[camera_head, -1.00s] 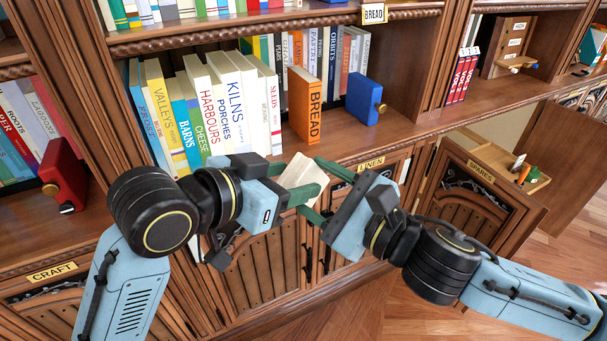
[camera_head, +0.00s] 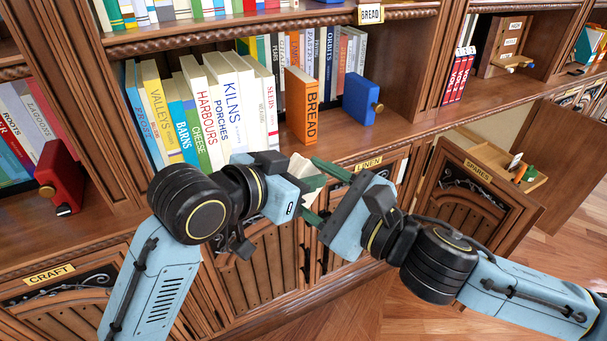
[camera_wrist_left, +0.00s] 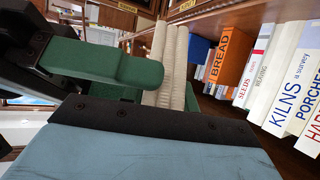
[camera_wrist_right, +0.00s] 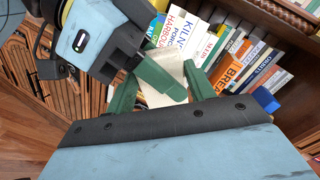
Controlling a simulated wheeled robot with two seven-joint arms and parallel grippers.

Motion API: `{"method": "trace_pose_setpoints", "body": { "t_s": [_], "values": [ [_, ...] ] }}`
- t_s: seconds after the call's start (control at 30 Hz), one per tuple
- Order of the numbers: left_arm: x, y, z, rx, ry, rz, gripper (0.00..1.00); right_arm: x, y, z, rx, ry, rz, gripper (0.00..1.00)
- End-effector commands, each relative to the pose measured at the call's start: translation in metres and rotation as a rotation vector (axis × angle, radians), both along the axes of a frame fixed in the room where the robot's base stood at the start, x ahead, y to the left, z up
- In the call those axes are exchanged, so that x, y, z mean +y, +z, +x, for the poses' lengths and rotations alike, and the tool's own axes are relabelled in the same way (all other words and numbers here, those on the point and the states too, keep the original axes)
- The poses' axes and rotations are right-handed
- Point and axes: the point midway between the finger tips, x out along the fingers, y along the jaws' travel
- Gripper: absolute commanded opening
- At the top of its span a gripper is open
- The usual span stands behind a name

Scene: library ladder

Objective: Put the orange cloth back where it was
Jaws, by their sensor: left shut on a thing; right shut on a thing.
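No orange cloth can be made out. A cream, folded-looking thing (camera_head: 302,166) is between my two grippers, in front of the shelf edge. It shows as pale ribbed layers in the left wrist view (camera_wrist_left: 168,58) and as a pale flat face in the right wrist view (camera_wrist_right: 163,78). My left gripper (camera_head: 312,182) is shut on it from the left. My right gripper (camera_head: 318,190) is shut on it from the right, its green fingers beside the left ones. The fingers hide part of the thing.
An orange BREAD book (camera_head: 301,105) and a blue block with a knob (camera_head: 361,98) stand on the shelf behind. A LINEN label (camera_head: 369,163) is on the cabinet below. The SPARES door (camera_head: 470,190) stands open at right, beside a tray (camera_head: 500,160) of small items.

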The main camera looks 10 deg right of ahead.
Motion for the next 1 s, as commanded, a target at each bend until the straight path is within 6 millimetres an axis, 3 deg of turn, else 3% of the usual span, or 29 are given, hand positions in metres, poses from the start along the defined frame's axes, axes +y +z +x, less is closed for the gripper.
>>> {"method": "trace_pose_setpoints", "body": {
  "t_s": [0.03,0.23,0.67,1.0],
  "values": [
    [-0.002,0.000,-0.002,0.001,-0.006,-0.001,0.08,0.000,0.000,0.000,-0.001,-0.001,0.000,0.55],
    [-0.001,0.000,-0.002,0.001,-0.006,-0.002,0.07,0.000,0.000,0.000,-0.001,-0.001,0.000,0.79],
    [-0.001,0.000,-0.001,0.001,-0.004,-0.001,0.07,-0.006,-0.005,0.001,0.003,-0.032,0.002,0.79],
    [-0.001,0.000,-0.001,0.001,-0.004,-0.001,0.07,-0.043,-0.032,0.006,0.005,-0.220,0.003,0.79]
  ]
}}
